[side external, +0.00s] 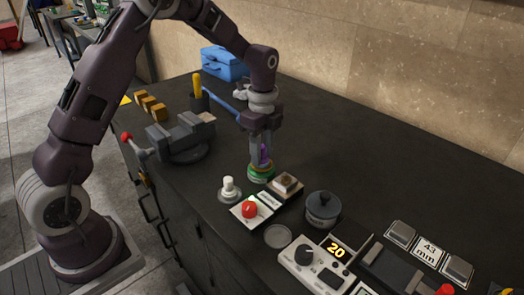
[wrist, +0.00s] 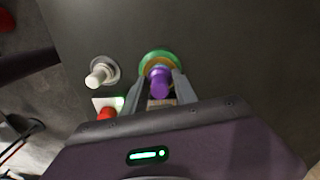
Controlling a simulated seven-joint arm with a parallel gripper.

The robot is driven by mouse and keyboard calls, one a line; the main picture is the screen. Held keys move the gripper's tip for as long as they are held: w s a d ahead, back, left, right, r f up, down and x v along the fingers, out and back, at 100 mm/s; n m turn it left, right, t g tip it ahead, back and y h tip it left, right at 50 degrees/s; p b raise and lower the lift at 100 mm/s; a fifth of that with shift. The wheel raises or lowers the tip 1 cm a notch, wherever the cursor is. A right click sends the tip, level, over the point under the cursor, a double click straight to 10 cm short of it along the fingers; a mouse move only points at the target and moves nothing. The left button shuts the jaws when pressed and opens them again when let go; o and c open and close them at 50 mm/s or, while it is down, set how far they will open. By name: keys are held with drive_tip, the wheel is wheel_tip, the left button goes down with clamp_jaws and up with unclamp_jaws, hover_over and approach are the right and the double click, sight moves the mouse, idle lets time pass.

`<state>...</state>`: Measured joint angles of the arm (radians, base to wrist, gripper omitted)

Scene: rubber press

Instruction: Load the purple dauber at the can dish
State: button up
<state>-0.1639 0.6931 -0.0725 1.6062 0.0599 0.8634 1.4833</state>
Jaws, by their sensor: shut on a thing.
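My gripper (side external: 261,161) is shut on the purple dauber (side external: 264,152), which stands between the fingers. In the wrist view the dauber (wrist: 160,82) shows between the two finger tips (wrist: 162,85). Directly below it is a round green-rimmed dish (side external: 261,177) with a yellow-brown inside; its green rim (wrist: 158,54) also shows in the wrist view. The dauber's lower end is at or just over this dish; the fingers partly hide it, so I cannot tell whether it touches.
A white-knobbed dauber (side external: 229,188) on a grey round base and a red one (side external: 249,209) on a white plate stand close in front. A vise (side external: 184,137) stands left. The back right is clear.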

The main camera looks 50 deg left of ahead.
drive_tip(key=shift+r, duration=3.55)
